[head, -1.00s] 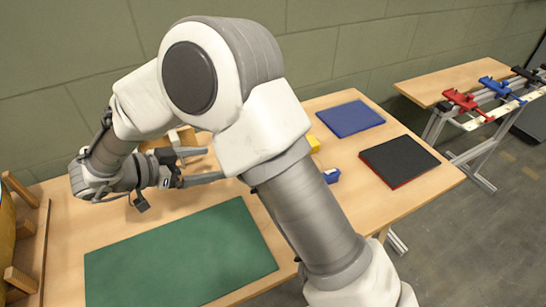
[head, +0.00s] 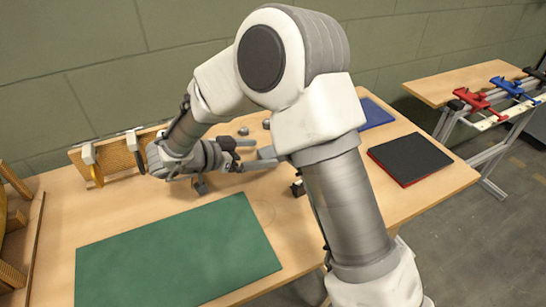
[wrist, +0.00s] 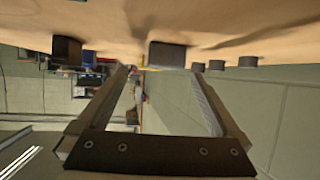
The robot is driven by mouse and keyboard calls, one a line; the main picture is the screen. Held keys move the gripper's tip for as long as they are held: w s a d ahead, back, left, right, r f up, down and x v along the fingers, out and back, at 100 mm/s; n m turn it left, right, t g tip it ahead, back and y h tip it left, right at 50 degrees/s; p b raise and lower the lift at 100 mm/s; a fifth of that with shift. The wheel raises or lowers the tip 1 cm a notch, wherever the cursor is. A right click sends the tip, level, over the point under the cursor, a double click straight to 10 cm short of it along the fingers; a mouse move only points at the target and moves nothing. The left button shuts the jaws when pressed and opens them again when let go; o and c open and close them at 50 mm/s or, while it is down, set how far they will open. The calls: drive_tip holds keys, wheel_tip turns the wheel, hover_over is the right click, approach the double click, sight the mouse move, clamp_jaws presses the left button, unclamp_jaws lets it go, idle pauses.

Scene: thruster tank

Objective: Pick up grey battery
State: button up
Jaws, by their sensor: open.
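My gripper (head: 258,152) is open and empty, held low over the table behind the green mat and pointing right. In the wrist view the gripper (wrist: 159,72) shows its two fingers apart, with the table upside down along the top. A grey block (wrist: 167,55), possibly the grey battery, stands ahead of the gap between the fingertips and is not touched. A darker block (wrist: 66,50) stands to its left. I cannot tell surely which is the battery. In the head view, my arm hides the table just ahead of the gripper.
Small grey cylinders (wrist: 248,61) stand to the right in the wrist view. A green mat (head: 175,255) lies in front. A blue mat (head: 375,114) and a black-and-red mat (head: 410,158) lie at right. A wooden rack (head: 118,158) stands behind. A small dark object (head: 298,188) sits beside my arm.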

sight(273, 150)
drive_tip(key=b+x, duration=0.1)
drive_tip(key=x, duration=0.3)
drive_tip(key=shift+w+r, duration=0.1)
clamp_jaws()
idle(0.3)
